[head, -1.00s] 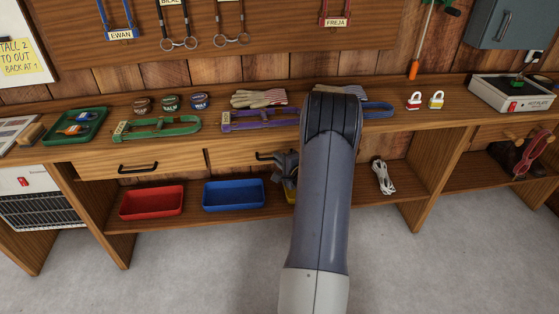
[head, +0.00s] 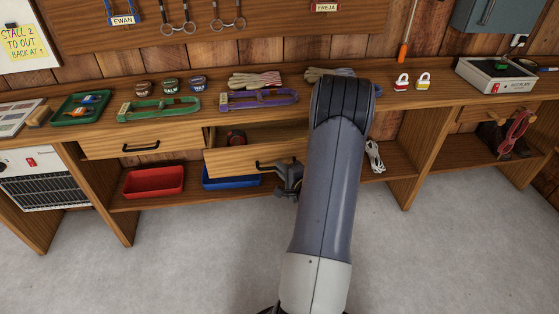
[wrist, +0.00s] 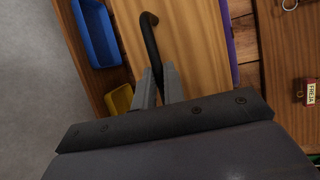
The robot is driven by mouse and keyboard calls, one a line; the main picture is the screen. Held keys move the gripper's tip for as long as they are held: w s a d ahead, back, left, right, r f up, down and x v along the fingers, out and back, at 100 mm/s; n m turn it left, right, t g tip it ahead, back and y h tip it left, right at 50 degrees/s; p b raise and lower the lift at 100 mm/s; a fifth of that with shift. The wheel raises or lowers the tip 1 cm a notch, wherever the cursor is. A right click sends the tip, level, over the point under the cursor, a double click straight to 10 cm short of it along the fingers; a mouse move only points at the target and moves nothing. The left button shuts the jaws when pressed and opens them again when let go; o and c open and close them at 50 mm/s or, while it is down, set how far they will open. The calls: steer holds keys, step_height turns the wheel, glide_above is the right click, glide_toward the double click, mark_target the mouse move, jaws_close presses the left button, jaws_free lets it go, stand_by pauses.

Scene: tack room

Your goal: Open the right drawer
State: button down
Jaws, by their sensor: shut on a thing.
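The right drawer (head: 232,161) stands pulled out from under the bench top in the head view, and part of its inside shows with a dark reddish item (head: 236,137) in it. Its black bar handle (head: 268,164) is on the front; in the wrist view the handle (wrist: 149,38) runs down between my fingers. My gripper (wrist: 157,84) is shut on the handle; in the head view it (head: 282,177) is at the handle's right end, partly hidden by my arm. The left drawer (head: 110,145), with its own black handle (head: 141,148), is closed.
A red tray (head: 153,181) and a blue tray (head: 231,183) sit on the shelf below, the blue one partly under the open drawer. Halters, gloves and tins lie on the bench top (head: 300,113). The grey floor in front is clear.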

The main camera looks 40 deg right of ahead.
steer(key=shift+s+a, duration=0.5)
steer(key=shift+s, duration=0.3)
steer(key=shift+s+a, duration=0.45)
steer(key=shift+s, duration=0.3)
steer(key=c, duration=1.5)
jaws_free()
steer(key=p+v, duration=0.1)
steer(key=v, duration=0.9)
steer(key=shift+s, duration=0.4)
steer(key=shift+w, duration=0.1)
